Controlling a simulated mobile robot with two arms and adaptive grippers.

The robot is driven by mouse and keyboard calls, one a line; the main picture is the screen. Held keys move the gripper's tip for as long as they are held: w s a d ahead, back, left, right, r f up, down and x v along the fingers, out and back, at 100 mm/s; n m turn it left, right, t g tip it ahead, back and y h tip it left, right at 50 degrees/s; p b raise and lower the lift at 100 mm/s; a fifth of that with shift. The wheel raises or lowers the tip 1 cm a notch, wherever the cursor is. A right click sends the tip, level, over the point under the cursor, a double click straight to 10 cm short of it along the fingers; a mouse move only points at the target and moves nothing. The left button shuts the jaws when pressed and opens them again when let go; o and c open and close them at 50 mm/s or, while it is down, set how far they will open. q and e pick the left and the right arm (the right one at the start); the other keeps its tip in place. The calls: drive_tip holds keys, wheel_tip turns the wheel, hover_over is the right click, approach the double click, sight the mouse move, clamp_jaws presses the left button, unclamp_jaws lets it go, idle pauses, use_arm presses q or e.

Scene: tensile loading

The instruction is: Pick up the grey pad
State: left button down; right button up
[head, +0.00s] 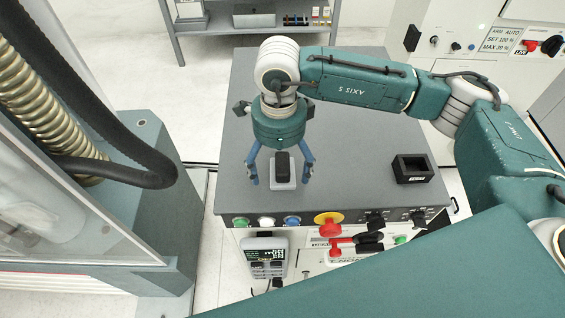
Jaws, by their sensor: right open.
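My right gripper (280,177) is open above the grey-topped cabinet, its two blue fingers pointing down toward the front. Between the fingers in the picture is a small light grey pad-like piece (283,184) with a dark rounded block (282,163) on or just above it. The fingers show to the left and right of both, with a gap on each side. I cannot tell how high the fingertips are above the cabinet top. My left gripper is not in view.
The cabinet top (340,190) is mostly clear. A black open box (412,168) stands on its right side. The front panel has a red and yellow emergency button (328,220) and smaller buttons. A machine with a hose (120,160) stands at left, a shelf (250,22) behind.

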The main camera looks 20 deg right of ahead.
drive_tip(key=shift+f, duration=0.3)
drive_tip(key=c, duration=1.5)
drive_tip(key=shift+c, duration=0.2)
drive_tip(key=shift+r, duration=0.1)
drive_tip(key=shift+w+r+b, duration=0.1)
drive_tip(key=shift+r+b, duration=0.25)
drive_tip(key=shift+r, duration=0.2)
wheel_tip(320, 180, up, 10)
drive_tip(key=b, duration=0.4)
drive_tip(key=shift+r, duration=0.1)
wheel_tip(320, 180, up, 7)
hover_over(279, 162)
drive_tip(key=shift+r+b, duration=0.35)
drive_tip(key=shift+r, duration=0.45)
